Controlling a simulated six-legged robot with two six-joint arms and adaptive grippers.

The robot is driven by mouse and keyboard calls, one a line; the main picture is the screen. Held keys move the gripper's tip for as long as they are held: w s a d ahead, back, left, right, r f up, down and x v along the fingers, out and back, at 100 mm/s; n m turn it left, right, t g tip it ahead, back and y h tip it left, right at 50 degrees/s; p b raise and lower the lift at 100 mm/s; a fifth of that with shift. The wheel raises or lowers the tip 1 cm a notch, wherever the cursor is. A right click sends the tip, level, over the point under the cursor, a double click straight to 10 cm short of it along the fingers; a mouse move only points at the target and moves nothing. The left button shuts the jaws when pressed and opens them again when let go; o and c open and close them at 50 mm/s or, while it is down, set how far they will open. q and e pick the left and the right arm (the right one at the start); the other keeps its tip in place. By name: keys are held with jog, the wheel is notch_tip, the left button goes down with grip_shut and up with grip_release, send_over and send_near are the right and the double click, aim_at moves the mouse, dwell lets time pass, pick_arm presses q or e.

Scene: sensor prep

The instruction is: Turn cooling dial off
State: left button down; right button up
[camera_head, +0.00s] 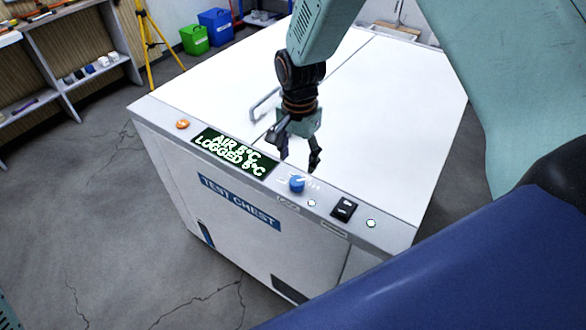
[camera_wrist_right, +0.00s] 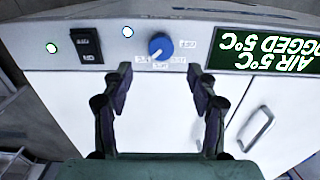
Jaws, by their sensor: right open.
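The cooling dial is a blue knob (camera_head: 297,184) with a white pointer on the front panel of a white test chest (camera_head: 390,90). In the right wrist view the blue dial (camera_wrist_right: 161,46) sits ahead of the fingers, with small printed marks around it. My right gripper (camera_head: 298,165) is open just above and behind the dial, apart from it. In the wrist view its two fingers (camera_wrist_right: 158,88) are spread with nothing between them. A display (camera_head: 235,151) reads AIR 5°C, LOGGED 5°C. My left gripper is not in view.
An orange button (camera_head: 182,124) is at the panel's left. A metal handle (camera_head: 264,104) rises from the lid. Shelves (camera_head: 75,60), a yellow tripod (camera_head: 146,40) and green and blue bins (camera_head: 195,39) stand behind.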

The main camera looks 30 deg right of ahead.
aim_at(297, 179)
jog(key=shift+a+r, duration=0.2)
jog(key=shift+a, duration=0.05)
jog(key=shift+s+a+f, duration=0.1)
jog(key=shift+a, duration=0.05)
jog(key=f, duration=0.4)
jog(key=d+f, duration=0.1)
jog(key=f, duration=0.1)
jog(key=shift+w+f, duration=0.3)
jog(key=shift+s+a+f+p, duration=0.3)
jog(key=shift+s+a+f, duration=0.05)
jog(key=shift+s+f, duration=0.1)
jog(key=shift+w+d+f, duration=0.25)
jog(key=shift+w, duration=0.15)
jog(key=shift+c, duration=1.6)
jog(key=shift+s+a+r, duration=0.15)
jog(key=shift+s+a, duration=0.05)
jog(key=shift+s, duration=0.05)
jog(key=c, duration=0.5)
jog(key=shift+w, duration=0.1)
jog(key=c, duration=0.3)
